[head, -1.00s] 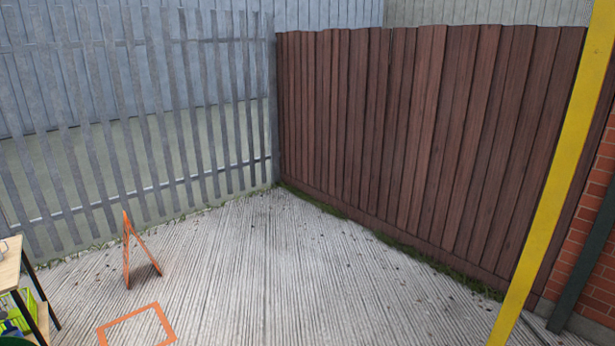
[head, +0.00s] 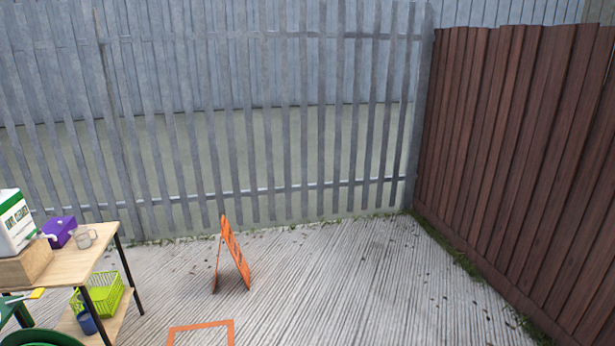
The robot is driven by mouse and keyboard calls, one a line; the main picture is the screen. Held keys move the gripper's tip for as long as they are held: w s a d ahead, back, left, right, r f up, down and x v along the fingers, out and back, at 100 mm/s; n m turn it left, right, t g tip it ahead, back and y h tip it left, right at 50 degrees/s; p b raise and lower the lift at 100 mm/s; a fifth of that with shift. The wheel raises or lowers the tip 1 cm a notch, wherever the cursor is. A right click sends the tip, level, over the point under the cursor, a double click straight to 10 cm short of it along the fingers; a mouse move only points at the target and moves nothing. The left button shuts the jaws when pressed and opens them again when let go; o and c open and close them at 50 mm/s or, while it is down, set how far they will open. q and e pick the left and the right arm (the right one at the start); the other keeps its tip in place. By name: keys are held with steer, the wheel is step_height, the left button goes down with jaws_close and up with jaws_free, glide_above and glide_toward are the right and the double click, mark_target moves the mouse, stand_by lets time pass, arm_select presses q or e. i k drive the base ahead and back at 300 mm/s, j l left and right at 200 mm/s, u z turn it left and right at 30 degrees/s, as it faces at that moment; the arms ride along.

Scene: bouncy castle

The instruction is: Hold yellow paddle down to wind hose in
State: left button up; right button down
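I cannot make out a hose, and no paddle shows clearly. A small flat yellow piece (head: 37,293) shows at the left edge, below the wooden table's top; I cannot tell whether it is the paddle. A dark green rounded thing (head: 40,338) is cut off at the bottom left corner, with another green part (head: 12,310) above it; I cannot tell what they are. Neither of my grippers is in view.
A wooden table (head: 85,262) at left bears a white labelled box (head: 14,225), a purple box (head: 60,230) and a clear jug (head: 84,237). A lime basket (head: 101,296) and blue cup (head: 87,323) sit below. An orange sign (head: 232,258) stands on open concrete.

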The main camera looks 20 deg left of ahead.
mark_target(37, 292)
steer(key=i+u, duration=0.2)
steer(key=u, duration=0.3)
steer(key=i+l+u, duration=0.1)
steer(key=i+u, duration=0.15)
steer(key=u, duration=0.25)
steer(key=i+l+u, duration=0.15)
steer(key=u, duration=0.35)
steer(key=i+l+u, duration=0.2)
steer(key=u, duration=0.3)
steer(key=i+l+u, duration=0.15)
steer(key=u, duration=0.3)
steer(key=i+l+u, duration=0.2)
steer(key=u, duration=0.25)
steer(key=i+l+u, duration=0.15)
steer(key=l+u, duration=0.3)
steer(key=j, duration=0.1)
